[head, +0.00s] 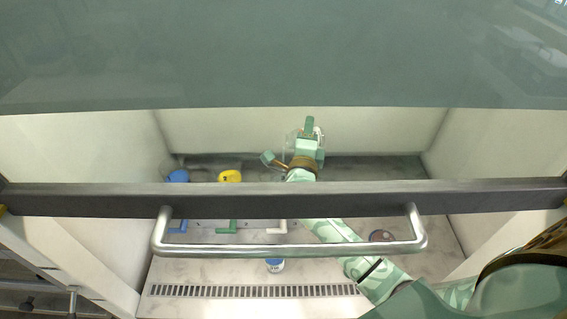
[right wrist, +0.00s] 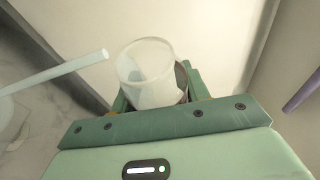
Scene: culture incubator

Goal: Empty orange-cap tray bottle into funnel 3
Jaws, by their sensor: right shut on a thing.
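My right gripper (head: 309,134) is inside the cabinet, raised near the back wall. In the right wrist view the right gripper (right wrist: 158,92) is shut on a clear, open-mouthed bottle (right wrist: 143,62). No cap shows on this bottle, and I cannot tell whether liquid is in it. The bottle's faint outline (head: 291,141) shows beside the gripper in the head view. I cannot make out an orange cap or pick out funnel 3; the dark sash bar hides part of the rack area. My left gripper is not in view.
A blue-topped item (head: 178,175) and a yellow-topped item (head: 230,176) stand at the back left. Blue, green (head: 228,227) and white handles show below the sash bar (head: 100,198). A small labelled jar (head: 275,265) stands in front. A dark red round item (head: 381,236) lies right.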

